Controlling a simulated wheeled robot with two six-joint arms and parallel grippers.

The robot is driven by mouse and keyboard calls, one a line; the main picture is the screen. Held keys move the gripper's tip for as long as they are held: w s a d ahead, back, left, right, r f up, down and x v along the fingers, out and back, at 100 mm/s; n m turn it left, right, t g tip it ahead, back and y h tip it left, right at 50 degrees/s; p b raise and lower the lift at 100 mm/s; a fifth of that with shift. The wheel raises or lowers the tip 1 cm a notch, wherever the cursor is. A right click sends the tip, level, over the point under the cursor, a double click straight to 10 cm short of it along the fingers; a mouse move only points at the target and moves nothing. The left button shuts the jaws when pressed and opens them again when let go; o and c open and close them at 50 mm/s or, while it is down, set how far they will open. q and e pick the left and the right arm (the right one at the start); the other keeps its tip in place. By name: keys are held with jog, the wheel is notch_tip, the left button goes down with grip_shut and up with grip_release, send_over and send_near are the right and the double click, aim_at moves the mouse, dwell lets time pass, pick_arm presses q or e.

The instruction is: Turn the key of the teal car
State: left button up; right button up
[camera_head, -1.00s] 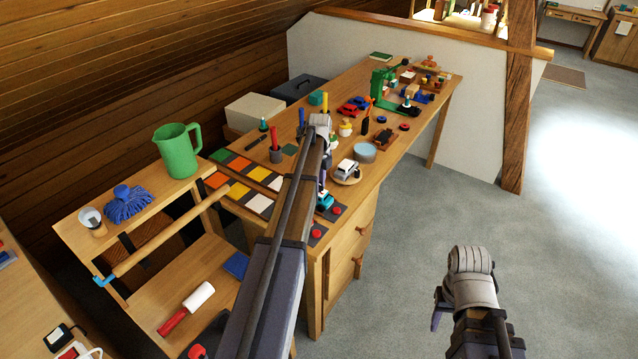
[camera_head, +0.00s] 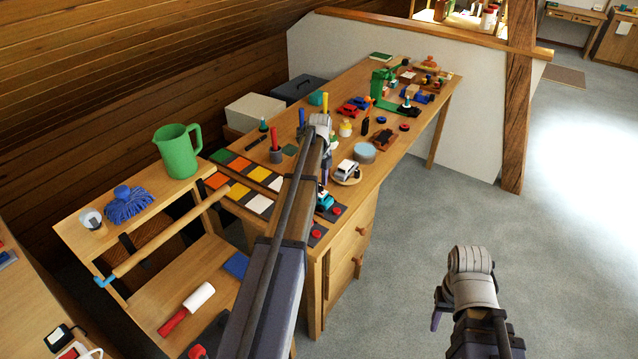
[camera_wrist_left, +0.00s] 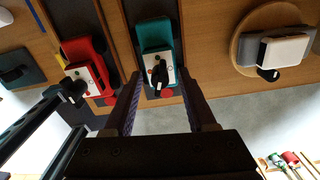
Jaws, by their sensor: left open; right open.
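The teal car (camera_head: 325,199) stands near the front end of the long workbench, partly hidden by my left arm in the head view. In the left wrist view the teal car (camera_wrist_left: 155,38) shows from above with a pale panel at its near end. A black key (camera_wrist_left: 159,83) sits on that panel. My left gripper (camera_wrist_left: 162,78) is open, with its fingers on either side of the key and apart from it in the picture. Whether they reach its height I cannot tell. My right gripper (camera_head: 437,308) hangs over the floor, away from the bench.
In the left wrist view a red car (camera_wrist_left: 87,65) with its own black key stands left of the teal car. A white car (camera_wrist_left: 283,50) rests on a round wooden disc (camera_wrist_left: 243,52) at the right. Red buttons (camera_head: 316,234) sit at the bench's front edge.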

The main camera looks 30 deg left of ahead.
aim_at(319, 184)
pick_arm(q)
notch_tip(319, 184, up, 8)
jog(key=p, duration=0.7)
jog(key=shift+f, duration=0.15)
jog(key=shift+f, duration=0.1)
